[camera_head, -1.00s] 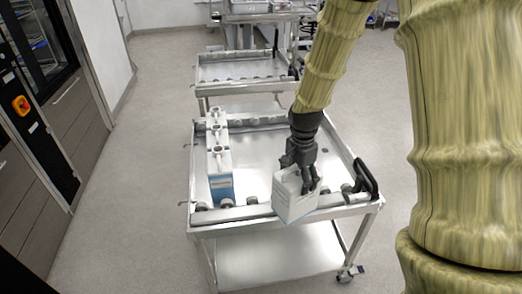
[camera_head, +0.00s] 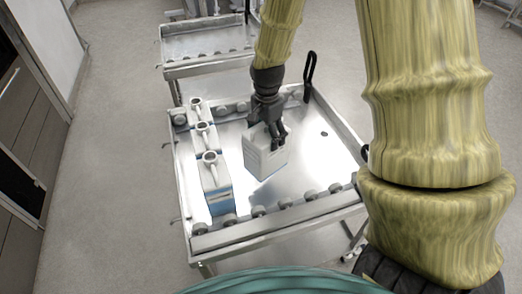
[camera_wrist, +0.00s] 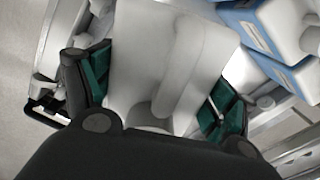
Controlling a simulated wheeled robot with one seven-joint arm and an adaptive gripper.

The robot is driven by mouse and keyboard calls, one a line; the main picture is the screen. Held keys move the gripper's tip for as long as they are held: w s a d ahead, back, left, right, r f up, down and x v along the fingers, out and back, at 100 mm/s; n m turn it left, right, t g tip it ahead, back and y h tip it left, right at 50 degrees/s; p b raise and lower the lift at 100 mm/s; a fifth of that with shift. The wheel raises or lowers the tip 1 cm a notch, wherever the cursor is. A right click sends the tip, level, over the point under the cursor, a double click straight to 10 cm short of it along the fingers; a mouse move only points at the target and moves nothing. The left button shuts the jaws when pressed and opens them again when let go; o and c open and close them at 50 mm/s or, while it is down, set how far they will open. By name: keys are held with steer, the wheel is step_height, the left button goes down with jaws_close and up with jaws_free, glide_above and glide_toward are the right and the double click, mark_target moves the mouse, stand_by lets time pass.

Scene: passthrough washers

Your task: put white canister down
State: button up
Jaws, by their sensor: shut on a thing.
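A white canister (camera_head: 262,156) hangs upright in my gripper (camera_head: 275,137), over the middle of the metal cart (camera_head: 340,160). The fingers are shut on its top part. In the wrist view the white canister (camera_wrist: 150,70) fills the space between the green-padded fingers of my gripper (camera_wrist: 155,95).
A row of white canisters with blue parts (camera_head: 210,170) stands along the cart's left side, close to the held one. Rollers line the cart's near edge (camera_head: 270,232). The tray is free to the right. A second cart (camera_head: 205,45) stands behind.

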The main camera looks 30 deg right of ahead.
steer(key=shift+f+p, duration=1.15)
steer(key=shift+f, duration=3.75)
steer(key=o, duration=1.5)
steer(key=shift+r+b, duration=1.6)
steer(key=shift+r, duration=4.6)
